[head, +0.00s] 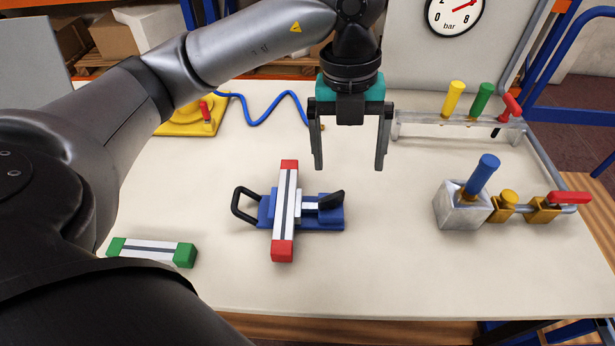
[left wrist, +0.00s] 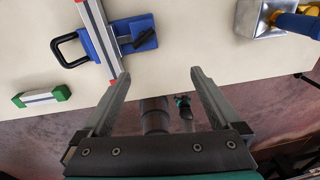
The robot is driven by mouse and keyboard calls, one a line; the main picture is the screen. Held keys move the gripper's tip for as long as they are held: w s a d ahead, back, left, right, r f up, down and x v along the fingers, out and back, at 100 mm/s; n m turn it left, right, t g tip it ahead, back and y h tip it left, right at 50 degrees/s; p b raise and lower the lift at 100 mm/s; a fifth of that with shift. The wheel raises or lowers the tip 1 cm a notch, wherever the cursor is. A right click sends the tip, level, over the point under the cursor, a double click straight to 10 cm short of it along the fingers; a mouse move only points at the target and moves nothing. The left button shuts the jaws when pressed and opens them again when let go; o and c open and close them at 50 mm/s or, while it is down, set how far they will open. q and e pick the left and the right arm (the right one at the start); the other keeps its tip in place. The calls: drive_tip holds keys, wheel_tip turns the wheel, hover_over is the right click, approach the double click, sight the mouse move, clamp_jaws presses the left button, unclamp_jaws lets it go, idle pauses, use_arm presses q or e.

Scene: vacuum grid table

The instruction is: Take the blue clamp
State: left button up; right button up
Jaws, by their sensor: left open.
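The blue clamp (head: 330,217) lies on the white table in the middle of the head view, with a black loop handle at its left and a black lever at its right. A white bar with red ends (head: 284,222) lies across it and hides part of it. The clamp also shows at the top of the left wrist view (left wrist: 108,46). My left gripper (head: 347,168) is open and empty, above and behind the clamp, pointing down and apart from it. Its fingers also show in the left wrist view (left wrist: 160,75).
A white bar with green ends (head: 150,251) lies at the front left. A metal block with a blue handle (head: 462,205) and yellow valve parts stands at the right. A rail with coloured handles (head: 460,128) is at the back right. A yellow plate (head: 186,122) and blue hose (head: 262,108) lie behind.

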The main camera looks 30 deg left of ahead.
sight(332, 195)
use_arm(q)
drive_tip(key=shift+n+y, duration=0.4)
drive_tip(key=shift+y, duration=0.2)
drive_tip(key=a+f, duration=0.1)
drive_tip(key=f, duration=0.2)
drive_tip(key=f+b, duration=0.1)
drive_tip(key=f, duration=0.2)
drive_tip(key=a+f+b, duration=0.1)
drive_tip(key=f, duration=0.3)
drive_tip(key=shift+w+a+f, duration=0.1)
drive_tip(key=shift+w+a, duration=0.2)
wheel_tip(332, 195, down, 4)
drive_tip(key=shift+d+f+b, duration=0.1)
drive_tip(key=shift+f+b, duration=0.15)
drive_tip(key=shift+b, duration=0.3)
drive_tip(key=shift+w+f, duration=0.1)
drive_tip(key=shift+c, duration=0.9)
clamp_jaws()
use_arm(e)
drive_tip(key=f, duration=0.1)
drive_tip(key=w+f, duration=0.1)
drive_tip(key=f, duration=0.1)
drive_tip(key=shift+w+d, duration=0.2)
drive_tip(key=shift+d, duration=0.2)
